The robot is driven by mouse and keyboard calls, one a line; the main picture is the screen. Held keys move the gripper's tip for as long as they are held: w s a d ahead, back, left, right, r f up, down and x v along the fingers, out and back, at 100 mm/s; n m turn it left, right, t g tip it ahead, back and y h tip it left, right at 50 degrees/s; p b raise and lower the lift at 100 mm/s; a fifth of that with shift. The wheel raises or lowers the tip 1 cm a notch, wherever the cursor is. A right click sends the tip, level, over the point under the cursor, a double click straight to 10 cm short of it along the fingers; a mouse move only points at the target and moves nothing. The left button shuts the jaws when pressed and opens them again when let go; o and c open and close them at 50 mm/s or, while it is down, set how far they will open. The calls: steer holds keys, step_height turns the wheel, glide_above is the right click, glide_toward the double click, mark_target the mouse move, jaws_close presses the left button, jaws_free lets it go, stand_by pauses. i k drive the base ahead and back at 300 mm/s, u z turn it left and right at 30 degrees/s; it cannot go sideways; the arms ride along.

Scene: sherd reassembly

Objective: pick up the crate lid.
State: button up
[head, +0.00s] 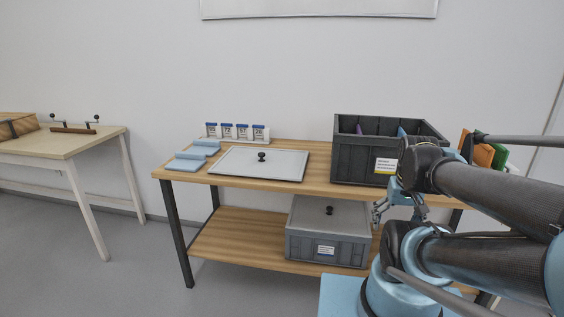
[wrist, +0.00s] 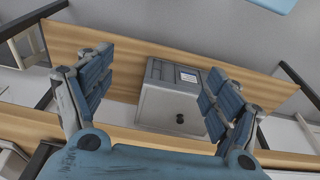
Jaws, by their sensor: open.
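A flat grey lid (head: 240,160) with a black knob lies on the tabletop, left of the open dark crate (head: 352,158). A second grey lid (head: 340,212) with a black knob sits on a closed grey crate (head: 305,246) on the lower shelf. My gripper (head: 398,208) is open and empty in front of the table, right of the closed crate. In the wrist view, that closed crate (wrist: 160,70) and its lid (wrist: 163,106) show beyond and between my spread fingers (wrist: 160,66), not touching them.
Light blue blocks (head: 190,160) and several numbered white cards (head: 228,132) stand left on the wooden table (head: 285,146). Coloured boards (head: 484,150) stand at its right end. The left of the lower shelf (head: 225,240) is clear. Another table (head: 85,142) is at the left.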

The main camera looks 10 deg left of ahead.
mark_target(274, 164)
steer(key=u, duration=1.05)
steer(key=k, duration=0.8)
steer(key=z, duration=0.35)
steer(key=i, duration=0.5)
steer(key=z, duration=0.05)
